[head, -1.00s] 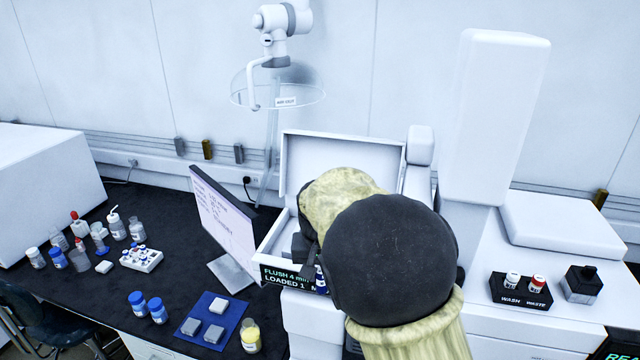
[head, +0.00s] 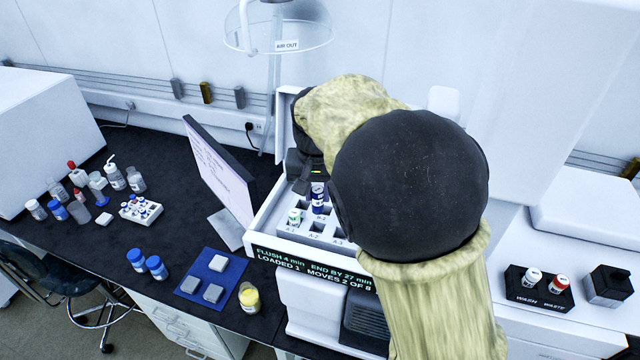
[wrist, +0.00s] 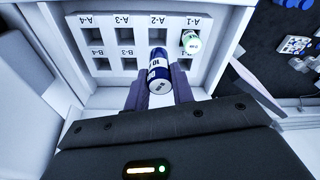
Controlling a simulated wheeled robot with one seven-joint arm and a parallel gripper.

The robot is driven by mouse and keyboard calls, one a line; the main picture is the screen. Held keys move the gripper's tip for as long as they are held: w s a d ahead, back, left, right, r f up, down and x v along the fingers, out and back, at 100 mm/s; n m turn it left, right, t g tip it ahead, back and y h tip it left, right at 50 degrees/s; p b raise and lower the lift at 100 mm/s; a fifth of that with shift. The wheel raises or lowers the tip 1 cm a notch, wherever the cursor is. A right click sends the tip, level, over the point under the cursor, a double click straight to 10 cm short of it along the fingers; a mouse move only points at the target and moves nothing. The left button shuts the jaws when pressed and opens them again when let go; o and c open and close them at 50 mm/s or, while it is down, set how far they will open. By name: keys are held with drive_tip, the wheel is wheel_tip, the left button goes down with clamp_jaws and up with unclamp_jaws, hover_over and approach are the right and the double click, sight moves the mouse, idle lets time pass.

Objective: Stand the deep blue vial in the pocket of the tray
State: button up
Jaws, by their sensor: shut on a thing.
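The deep blue vial (head: 318,196) is upright or nearly so, with a white label band and a pale cap top. My gripper (wrist: 158,88) is shut on it, one finger on each side. The vial is at the B-2 pocket of the white tray (wrist: 107,42), which it covers in the wrist view; I cannot tell whether its base is inside the pocket or above it. The vial also shows in the wrist view (wrist: 159,71). My arm hides the right part of the tray in the head view.
A green-marked vial (wrist: 190,41) stands in pocket A-1; the other visible pockets look empty. The tray sits in an open white instrument box with a front display (head: 312,270). A monitor (head: 218,172) stands close on the left.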

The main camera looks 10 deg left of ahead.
sight(317, 213)
drive_tip(key=shift+s, duration=0.15)
drive_tip(key=shift+f+b, duration=1.95)
drive_tip(key=shift+f, duration=0.15)
drive_tip(key=shift+r+p, duration=0.1)
drive_tip(key=shift+p, duration=0.25)
drive_tip(key=shift+f, duration=0.25)
drive_tip(key=shift+f+b, duration=0.35)
drive_tip(key=shift+b, duration=0.05)
drive_tip(key=shift+f, duration=0.35)
drive_tip(key=shift+f+b, duration=0.35)
drive_tip(key=shift+b, duration=0.1)
drive_tip(key=shift+f, duration=0.15)
drive_tip(key=shift+f+b, duration=0.35)
drive_tip(key=shift+f, duration=0.2)
